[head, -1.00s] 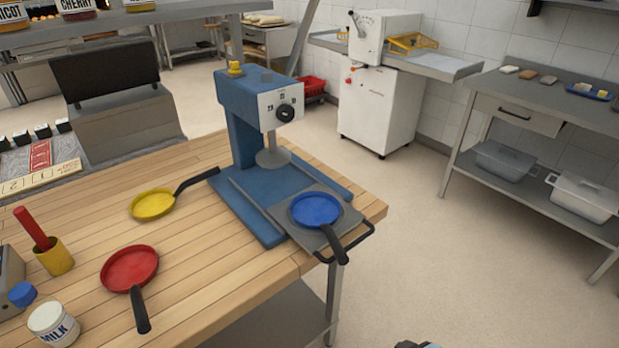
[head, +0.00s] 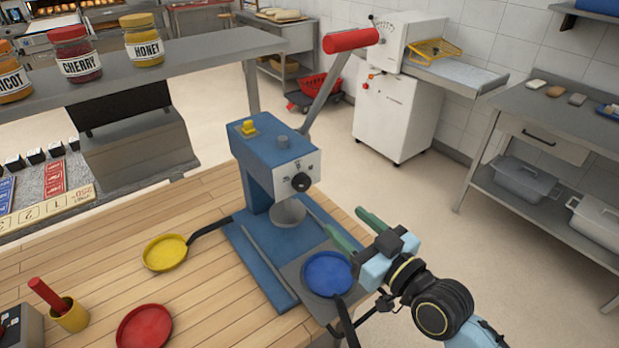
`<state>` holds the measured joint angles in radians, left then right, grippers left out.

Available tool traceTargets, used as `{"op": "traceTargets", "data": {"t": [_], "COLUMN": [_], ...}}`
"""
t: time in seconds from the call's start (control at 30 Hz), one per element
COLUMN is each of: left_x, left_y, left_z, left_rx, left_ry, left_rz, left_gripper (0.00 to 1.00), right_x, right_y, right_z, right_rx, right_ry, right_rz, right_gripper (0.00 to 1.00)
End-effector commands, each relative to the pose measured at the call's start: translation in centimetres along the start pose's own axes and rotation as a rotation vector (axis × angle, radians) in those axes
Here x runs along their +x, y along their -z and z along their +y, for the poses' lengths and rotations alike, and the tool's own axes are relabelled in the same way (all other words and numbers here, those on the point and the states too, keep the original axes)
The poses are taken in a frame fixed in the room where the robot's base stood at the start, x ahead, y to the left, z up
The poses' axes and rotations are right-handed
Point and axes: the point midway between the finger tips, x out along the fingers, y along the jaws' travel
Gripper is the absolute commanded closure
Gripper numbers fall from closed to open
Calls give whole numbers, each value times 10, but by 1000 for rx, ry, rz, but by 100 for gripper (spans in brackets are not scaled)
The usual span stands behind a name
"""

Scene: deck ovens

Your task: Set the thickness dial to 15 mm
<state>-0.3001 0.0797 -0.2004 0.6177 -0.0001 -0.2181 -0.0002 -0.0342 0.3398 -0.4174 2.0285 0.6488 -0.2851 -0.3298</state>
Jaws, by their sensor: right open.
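The thickness dial (head: 301,182) is a black round knob on the pale front plate of the blue press (head: 262,148). The marks around it are too small to read. My right gripper (head: 345,222) is open and empty, with green fingers, in front of and below the dial, to its right. It is apart from the dial, above the blue pan (head: 328,272) on the press's sliding plate. My left gripper is not in view.
A lever with a red handle (head: 351,40) rises from the press. A yellow pan (head: 165,252) and a red pan (head: 145,327) lie on the wooden table (head: 215,290). A shelf with jars (head: 145,45) stands at the back left. The floor at the right is clear.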

Motion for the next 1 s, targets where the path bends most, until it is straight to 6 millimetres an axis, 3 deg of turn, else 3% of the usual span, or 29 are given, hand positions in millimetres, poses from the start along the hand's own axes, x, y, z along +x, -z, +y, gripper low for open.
{"op": "traceTargets", "data": {"t": [0.4,0.6,0.8,1.0], "left_x": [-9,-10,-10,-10], "left_y": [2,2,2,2], "left_z": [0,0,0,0], "left_rx": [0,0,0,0], "left_ry": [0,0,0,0], "left_rz": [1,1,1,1], "left_gripper": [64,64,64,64], "right_x": [80,111,126,128], "right_y": [2,1,0,0], "right_z": [-1,0,0,0], "right_rx": [1,2,0,0], "right_ry": [1,0,0,0], "right_rz": [1,0,-1,-1], "right_gripper": [43,43,43,43]}}
